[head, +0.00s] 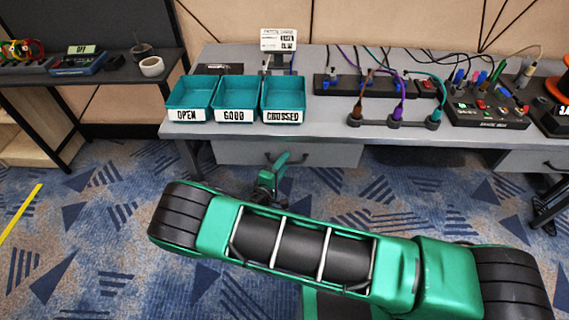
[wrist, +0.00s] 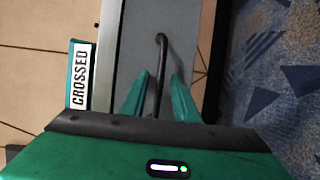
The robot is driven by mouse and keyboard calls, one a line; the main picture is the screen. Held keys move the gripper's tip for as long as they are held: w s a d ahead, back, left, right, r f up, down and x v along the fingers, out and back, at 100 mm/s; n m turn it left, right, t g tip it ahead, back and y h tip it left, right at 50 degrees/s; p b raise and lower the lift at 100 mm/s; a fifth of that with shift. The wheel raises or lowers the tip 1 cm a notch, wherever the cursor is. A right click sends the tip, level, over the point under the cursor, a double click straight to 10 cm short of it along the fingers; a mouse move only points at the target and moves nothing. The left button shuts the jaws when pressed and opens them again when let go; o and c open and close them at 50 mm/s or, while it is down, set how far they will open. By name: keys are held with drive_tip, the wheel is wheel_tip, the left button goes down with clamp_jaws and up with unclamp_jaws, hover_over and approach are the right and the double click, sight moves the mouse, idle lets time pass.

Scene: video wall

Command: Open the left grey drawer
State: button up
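The left grey drawer (head: 335,154) sits under the desk, below the teal bins. Its front looks flush with the desk, so it appears closed. Its black bar handle (wrist: 161,45) runs between my fingers in the wrist view. In the wrist view my gripper (wrist: 161,76) is open, with one green finger on each side of the handle and gaps visible. Whether a finger touches the handle I cannot tell.
The desk (head: 310,130) carries teal bins labelled OPEN (head: 187,115), GOOD (head: 234,115) and CROSSED (head: 283,116), plus cables and connector boxes. Another grey drawer (head: 525,161) is at the right. A black side table (head: 100,90) stands at the left. Patterned carpet lies open in front.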

drive_tip(key=shift+c, duration=0.4)
clamp_jaws()
drive_tip(key=shift+f, duration=0.1)
idle(0.9)
